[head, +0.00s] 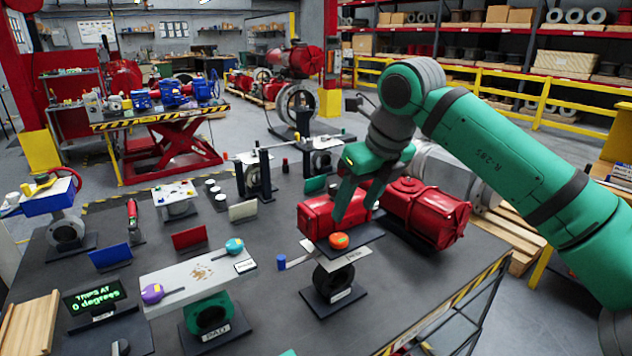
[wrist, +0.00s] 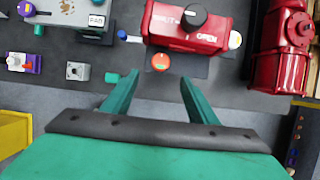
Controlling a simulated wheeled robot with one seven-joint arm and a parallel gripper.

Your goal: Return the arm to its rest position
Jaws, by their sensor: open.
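My green arm (head: 500,150) reaches in from the right in the head view, over the dark workbench. In the wrist view my gripper (wrist: 160,76) is spread and empty. An orange round knob (head: 339,241) sits just in front of the box. In the wrist view this knob (wrist: 160,62) appears between the fingertips, with no contact visible. The red box (wrist: 188,28) there carries a black knob and the word OPEN. The fingers partly hide the box in the head view.
A large red cylindrical actuator (head: 425,212) lies right of the box, close to my arm. A grey plate (head: 198,277) with purple and teal knobs stands front left. A lit display (head: 94,297) is further left. Yellow railing (head: 500,83) stands behind. The bench's front-right edge is striped.

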